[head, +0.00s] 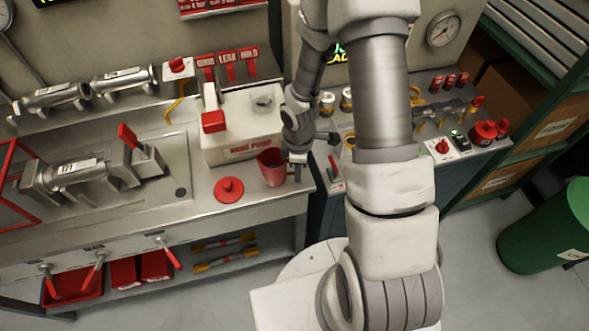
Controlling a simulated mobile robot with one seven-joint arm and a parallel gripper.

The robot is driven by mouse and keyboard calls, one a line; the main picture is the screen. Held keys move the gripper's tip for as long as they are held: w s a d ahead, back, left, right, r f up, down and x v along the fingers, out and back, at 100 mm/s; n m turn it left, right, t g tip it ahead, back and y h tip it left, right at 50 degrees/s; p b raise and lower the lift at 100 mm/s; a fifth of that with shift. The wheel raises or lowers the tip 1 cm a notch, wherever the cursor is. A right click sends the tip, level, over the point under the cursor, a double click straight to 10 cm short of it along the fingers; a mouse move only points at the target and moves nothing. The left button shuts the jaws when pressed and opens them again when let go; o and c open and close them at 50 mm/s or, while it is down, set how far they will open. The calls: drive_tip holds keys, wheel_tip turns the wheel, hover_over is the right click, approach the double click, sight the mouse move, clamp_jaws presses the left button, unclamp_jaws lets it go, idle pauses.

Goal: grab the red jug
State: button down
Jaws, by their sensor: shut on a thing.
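The red jug (271,168) stands upright near the front right corner of the steel bench, in front of the white hand pump box. It looks like an open-topped cup. My gripper (297,170) points down at the jug's right side and is shut on it there. The handle and the exact contact are hidden by the fingers. I cannot tell whether the jug's base is touching the bench.
A round red lid (229,189) lies left of the jug. The white hand pump box (243,125) stands close behind. A panel with red valves (442,147) lies to the right across a gap. A green drum (545,230) stands far right.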

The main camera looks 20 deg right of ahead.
drive_tip(key=shift+r, duration=1.2)
drive_tip(key=shift+s+d+r, duration=0.15)
drive_tip(key=shift+r, duration=0.75)
drive_tip(key=s+d+r+p, duration=0.2)
drive_tip(key=s+d+r, duration=0.4)
drive_tip(key=s, duration=0.3)
drive_tip(key=shift+s+r, duration=0.25)
drive_tip(key=shift+s, duration=0.05)
